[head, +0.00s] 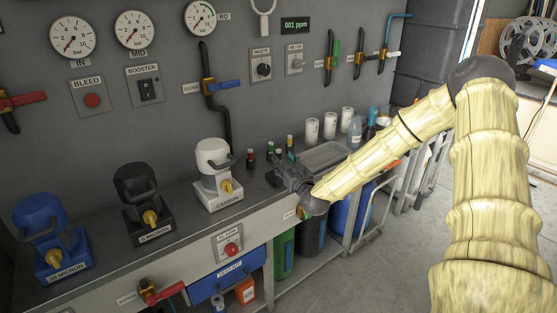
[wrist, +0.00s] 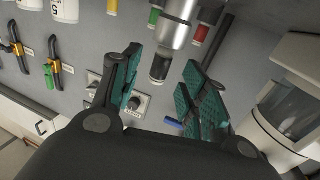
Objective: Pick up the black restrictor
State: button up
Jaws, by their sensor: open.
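The black restrictor, a silver cylinder with a black end (wrist: 160,67), shows in the wrist view between the fingertips of my gripper (wrist: 163,88). The finger with teal pads on the left and the one on the right stand apart, with a visible gap on each side of it. My gripper is open and holds nothing. In the head view my gripper (head: 288,172) is low over the bench, right of the white CARBON unit, among several small restrictors with coloured ends. I cannot tell there which one is black.
The white CARBON unit (head: 214,160) is left of my gripper. A metal tray (head: 322,154) and white canisters (head: 312,130) are to the right.

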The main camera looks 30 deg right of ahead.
aim_at(280, 157)
jog(key=shift+w+d, duration=0.2)
jog(key=shift+w, duration=0.95)
jog(key=shift+w+d, duration=0.15)
jog(key=shift+w, duration=1)
grip_shut()
